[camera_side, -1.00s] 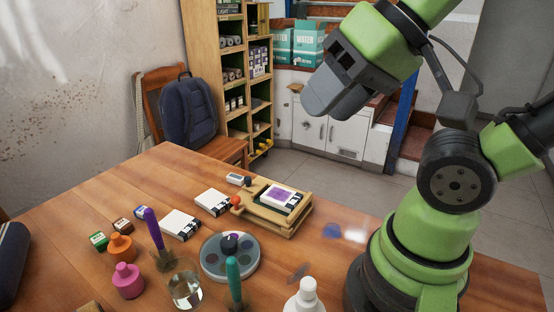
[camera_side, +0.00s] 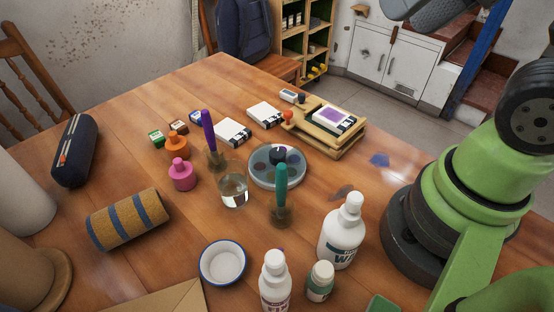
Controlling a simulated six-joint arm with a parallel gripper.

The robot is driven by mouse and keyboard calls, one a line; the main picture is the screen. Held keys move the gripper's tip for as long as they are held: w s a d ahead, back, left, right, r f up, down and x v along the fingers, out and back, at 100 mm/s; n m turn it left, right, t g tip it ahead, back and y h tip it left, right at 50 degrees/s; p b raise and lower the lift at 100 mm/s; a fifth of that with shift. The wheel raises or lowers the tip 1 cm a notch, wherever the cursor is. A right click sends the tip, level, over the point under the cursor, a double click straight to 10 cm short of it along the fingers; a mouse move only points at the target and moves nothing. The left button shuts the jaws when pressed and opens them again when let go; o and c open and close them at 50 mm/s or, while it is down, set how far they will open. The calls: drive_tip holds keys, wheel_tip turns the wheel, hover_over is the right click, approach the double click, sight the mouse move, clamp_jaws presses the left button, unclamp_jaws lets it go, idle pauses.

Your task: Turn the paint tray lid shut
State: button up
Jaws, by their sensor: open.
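The round paint tray (camera_side: 254,181) sits flat in the middle of the wooden table, with a pale rim and dark round wells showing. A dark knob (camera_side: 278,154) stands up at its centre. I cannot make out the lid's edge or how far it is turned. The teal-handled brush in front hides part of the tray's near right side. My gripper (camera_side: 412,10) is only partly in view at the top edge, high above and to the right of the tray, touching nothing I can see. Its fingers are mostly cut off by the frame.
A teal brush (camera_side: 281,181), a purple brush (camera_side: 209,135) and a glass of water (camera_side: 233,190) crowd the tray's near and left sides. A wooden press (camera_side: 326,132) stands behind right. White bottles (camera_side: 342,235), a bowl (camera_side: 223,263) and a striped roll (camera_side: 127,219) are nearer.

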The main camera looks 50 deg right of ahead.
drive_tip(key=w+f+n+g, duration=0.1)
drive_tip(key=w+f+g, duration=0.1)
drive_tip(key=w, duration=0.4)
drive_tip(key=n+g+h, duration=0.2)
drive_tip(key=n+g, duration=0.2)
drive_tip(key=g, duration=0.1)
hover_over(277, 151)
wheel_tip(277, 151, down, 16)
wheel_tip(277, 151, down, 10)
drive_tip(key=shift+f, duration=0.2)
drive_tip(key=c, duration=0.9)
